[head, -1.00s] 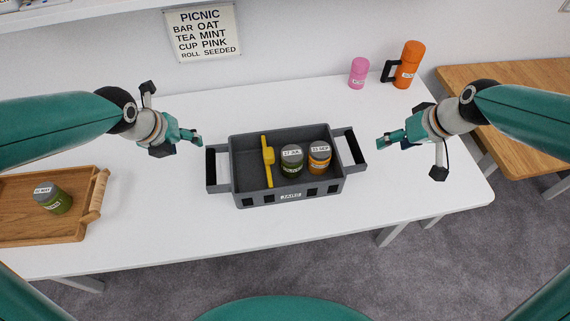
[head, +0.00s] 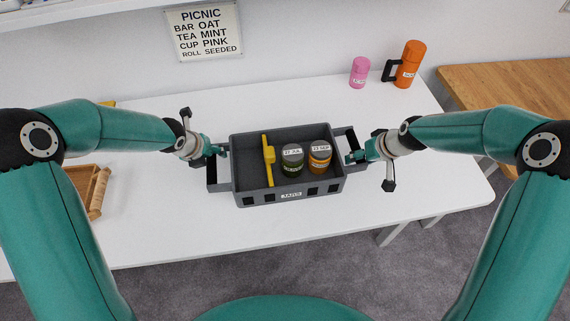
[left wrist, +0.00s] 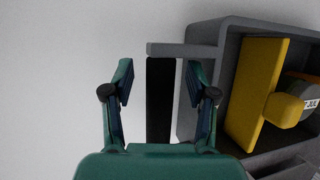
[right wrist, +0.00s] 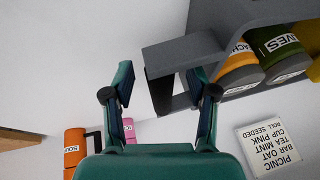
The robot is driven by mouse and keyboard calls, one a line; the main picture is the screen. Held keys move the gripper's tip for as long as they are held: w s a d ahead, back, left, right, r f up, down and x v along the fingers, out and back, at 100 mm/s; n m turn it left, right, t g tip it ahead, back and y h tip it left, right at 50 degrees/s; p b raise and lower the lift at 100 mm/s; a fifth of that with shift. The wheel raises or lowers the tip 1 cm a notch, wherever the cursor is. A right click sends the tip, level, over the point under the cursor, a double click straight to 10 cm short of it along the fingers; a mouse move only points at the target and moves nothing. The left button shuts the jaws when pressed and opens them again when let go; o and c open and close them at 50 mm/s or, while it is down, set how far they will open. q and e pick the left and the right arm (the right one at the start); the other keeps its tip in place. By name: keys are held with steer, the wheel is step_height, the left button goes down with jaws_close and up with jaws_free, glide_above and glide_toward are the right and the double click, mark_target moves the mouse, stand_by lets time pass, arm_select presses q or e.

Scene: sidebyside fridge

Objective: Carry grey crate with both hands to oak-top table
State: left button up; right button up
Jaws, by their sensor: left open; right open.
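The grey crate (head: 290,199) stands on the white table, with a black-gripped handle at each end. Inside it are a yellow tool (head: 268,160), a dark green jar (head: 292,163) and an orange jar (head: 319,157). My left gripper (head: 222,152) is open at the crate's left handle; in the left wrist view the black grip (left wrist: 160,100) lies between the fingers. My right gripper (head: 354,157) is open at the right handle; in the right wrist view the black grip (right wrist: 160,92) shows between the fingers. The oak-top table (head: 505,85) is at the right.
The white table (head: 190,235) is clear in front of the crate. A wooden tray (head: 97,200) is at the left, partly hidden by my arm. A pink bottle (head: 359,73) and an orange flask (head: 409,66) stand at the back right. A sign (head: 204,31) hangs on the wall.

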arm_select(q)
steer(key=shift+w+f, duration=0.15)
steer(key=shift+f, duration=0.25)
arm_select(e)
steer(key=shift+w+a+f, duration=0.1)
steer(key=shift+w+f, duration=0.05)
steer(key=shift+f, duration=0.25)
arm_select(q)
jaws_close()
arm_select(e)
jaws_close()
arm_select(q)
steer(key=shift+r, duration=0.1)
arm_select(e)
steer(key=shift+r, duration=0.1)
